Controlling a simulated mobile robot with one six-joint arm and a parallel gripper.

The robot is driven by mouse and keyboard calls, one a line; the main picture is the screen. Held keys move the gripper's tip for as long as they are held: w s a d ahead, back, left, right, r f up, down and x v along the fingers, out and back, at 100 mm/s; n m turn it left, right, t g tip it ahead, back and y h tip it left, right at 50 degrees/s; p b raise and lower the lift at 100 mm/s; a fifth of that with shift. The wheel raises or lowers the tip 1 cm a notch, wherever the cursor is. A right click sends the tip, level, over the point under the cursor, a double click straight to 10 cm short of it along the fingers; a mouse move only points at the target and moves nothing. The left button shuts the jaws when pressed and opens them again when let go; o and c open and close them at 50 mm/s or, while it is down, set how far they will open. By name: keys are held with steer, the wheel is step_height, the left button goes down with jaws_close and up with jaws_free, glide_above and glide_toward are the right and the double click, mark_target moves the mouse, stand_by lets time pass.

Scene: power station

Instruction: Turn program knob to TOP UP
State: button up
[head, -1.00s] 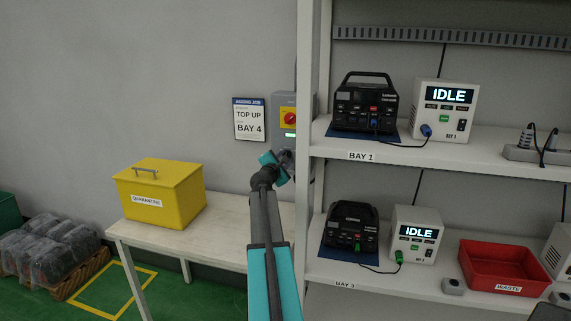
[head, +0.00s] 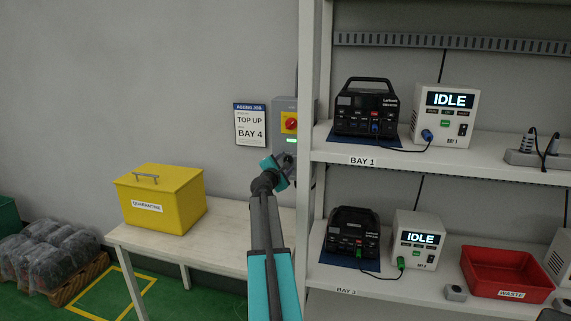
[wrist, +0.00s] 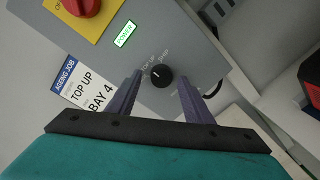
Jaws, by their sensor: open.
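The program knob (wrist: 161,75) is a small black round knob with a white pointer line on a grey control box (wrist: 185,40). In the head view my gripper (head: 284,163) is at the lower part of the control box (head: 283,105) and hides the knob.
A red rotary switch (head: 291,123) on a yellow plate and a lit green POWER label (wrist: 125,34) are above the knob. A job card (head: 250,124) reads TOP UP, BAY 4. The shelf upright (head: 318,100) stands close to the right. A yellow quarantine box (head: 160,200) is on the table.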

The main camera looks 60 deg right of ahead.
steer(key=shift+s+a, duration=0.1)
steer(key=shift+s, duration=0.05)
steer(key=b+v, duration=0.1)
steer(key=v, duration=1.2)
steer(key=shift+a+b, duration=0.35)
steer(key=shift+b, duration=0.05)
stand_by(0.3)
